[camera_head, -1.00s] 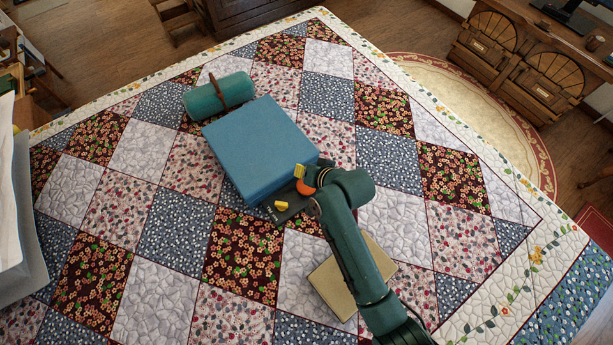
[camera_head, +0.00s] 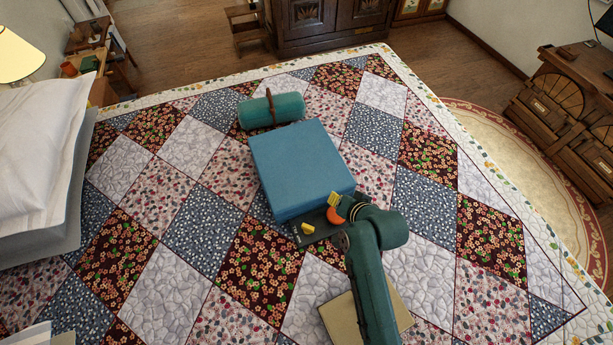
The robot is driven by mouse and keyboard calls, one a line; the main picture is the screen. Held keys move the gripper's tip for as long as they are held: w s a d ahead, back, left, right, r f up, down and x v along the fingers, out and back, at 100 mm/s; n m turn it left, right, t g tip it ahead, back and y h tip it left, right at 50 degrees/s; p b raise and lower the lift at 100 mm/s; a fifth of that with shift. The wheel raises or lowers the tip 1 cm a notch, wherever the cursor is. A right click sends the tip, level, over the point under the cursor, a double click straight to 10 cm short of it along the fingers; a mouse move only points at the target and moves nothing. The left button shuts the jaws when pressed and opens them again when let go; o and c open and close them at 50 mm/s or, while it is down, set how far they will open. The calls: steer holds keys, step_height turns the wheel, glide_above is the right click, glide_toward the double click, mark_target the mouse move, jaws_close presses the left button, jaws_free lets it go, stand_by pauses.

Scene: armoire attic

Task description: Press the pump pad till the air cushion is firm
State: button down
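A thick blue square block (camera_head: 300,165), which looks like the air cushion, lies on the quilt with a flat top and straight edges. At its near right edge is a dark plate (camera_head: 318,228) with yellow pieces; I cannot tell whether this belongs to my gripper. My gripper (camera_head: 325,212) is at the end of the green arm, low beside the block's near right corner, by an orange part. Its fingertips are too small and hidden to read. A flat tan square pad (camera_head: 340,322) lies partly under my arm; it may be the pump pad. Nothing visible presses on it.
A teal roll with a brown strap (camera_head: 272,110) lies behind the block. White pillows (camera_head: 40,150) are at the left. A carved cabinet (camera_head: 330,30) and a wooden desk (camera_head: 565,130) stand beyond the bed.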

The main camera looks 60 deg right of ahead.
stand_by(1.6)
steer(key=a+f+n+y, duration=0.2)
steer(key=a+n, duration=0.1)
steer(key=shift+f+g, duration=0.4)
steer(key=a+n+y+p, duration=0.1)
steer(key=n+y, duration=0.1)
step_height(320, 180, up, 7)
steer(key=n+p, duration=0.1)
steer(key=p, duration=0.2)
glide_above(334, 208)
steer(key=a, duration=0.1)
steer(key=shift+s+a+f+y, duration=0.2)
steer(key=shift+s+f+y, duration=0.05)
steer(key=shift+y, duration=0.05)
steer(key=shift+b, duration=0.3)
step_height(334, 208, down, 7)
steer(key=b, duration=0.7)
steer(key=shift+f+b, duration=0.35)
steer(key=shift+f, duration=0.55)
